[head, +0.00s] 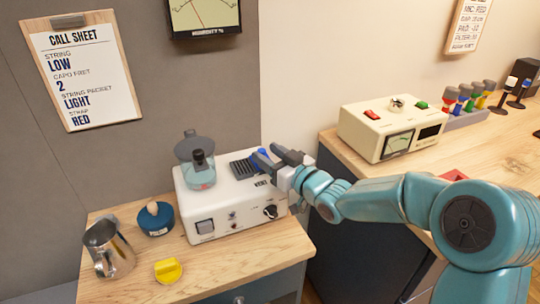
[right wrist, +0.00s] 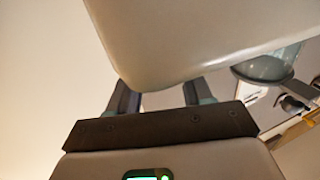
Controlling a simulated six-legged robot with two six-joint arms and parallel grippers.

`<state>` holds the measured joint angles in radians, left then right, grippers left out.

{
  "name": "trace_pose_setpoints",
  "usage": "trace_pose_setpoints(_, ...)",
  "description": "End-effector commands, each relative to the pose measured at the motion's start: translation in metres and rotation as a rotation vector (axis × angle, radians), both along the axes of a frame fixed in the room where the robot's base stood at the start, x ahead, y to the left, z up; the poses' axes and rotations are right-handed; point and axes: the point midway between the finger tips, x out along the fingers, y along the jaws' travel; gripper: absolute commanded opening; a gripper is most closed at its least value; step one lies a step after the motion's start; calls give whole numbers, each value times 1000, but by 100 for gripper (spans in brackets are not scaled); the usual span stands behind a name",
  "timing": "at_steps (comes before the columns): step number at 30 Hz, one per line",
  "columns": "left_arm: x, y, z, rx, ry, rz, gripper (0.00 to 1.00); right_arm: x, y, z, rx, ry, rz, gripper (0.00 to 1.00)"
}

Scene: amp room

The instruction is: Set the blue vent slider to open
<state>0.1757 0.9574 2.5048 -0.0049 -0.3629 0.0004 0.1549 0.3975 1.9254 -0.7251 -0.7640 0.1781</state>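The white humidifier box (head: 222,215) stands on the wooden cabinet top. Its dark slotted vent (head: 242,169) is on the top face, with a label that seems to read VENT beside it. The small blue slider (head: 262,153) shows at the vent's right end, partly hidden by my gripper; its exact setting cannot be told. My right gripper (head: 272,158) is at the slider, its fingers apart. In the right wrist view the fingers (right wrist: 160,95) are spread, and a large pale surface hides their tips. I cannot tell whether they touch the slider. My left gripper is not in view.
A clear tank (head: 200,172) with a dark lid is on the box's left. A metal jug (head: 108,248), a blue round container (head: 156,218) and a yellow object (head: 168,270) stand left and in front. A cream meter box (head: 392,127) is on the right counter.

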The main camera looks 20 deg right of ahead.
Motion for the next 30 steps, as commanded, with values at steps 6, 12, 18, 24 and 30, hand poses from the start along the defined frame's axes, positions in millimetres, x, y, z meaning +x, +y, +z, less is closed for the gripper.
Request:
trace_pose_setpoints(6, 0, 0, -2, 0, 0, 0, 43, -10, -5, -1, 1, 1, 0, 50)
trace_pose_setpoints(12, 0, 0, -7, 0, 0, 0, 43, -53, -22, -1, 0, 0, -3, 50)
trace_pose_setpoints(18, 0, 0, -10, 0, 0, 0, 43, -104, -40, -1, -1, 0, -4, 50)
trace_pose_setpoints(24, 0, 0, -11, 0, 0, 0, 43, -139, -52, 0, 0, 0, -3, 50)
trace_pose_setpoints(30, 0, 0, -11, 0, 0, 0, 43, -153, -57, 0, 1, 0, -1, 50)
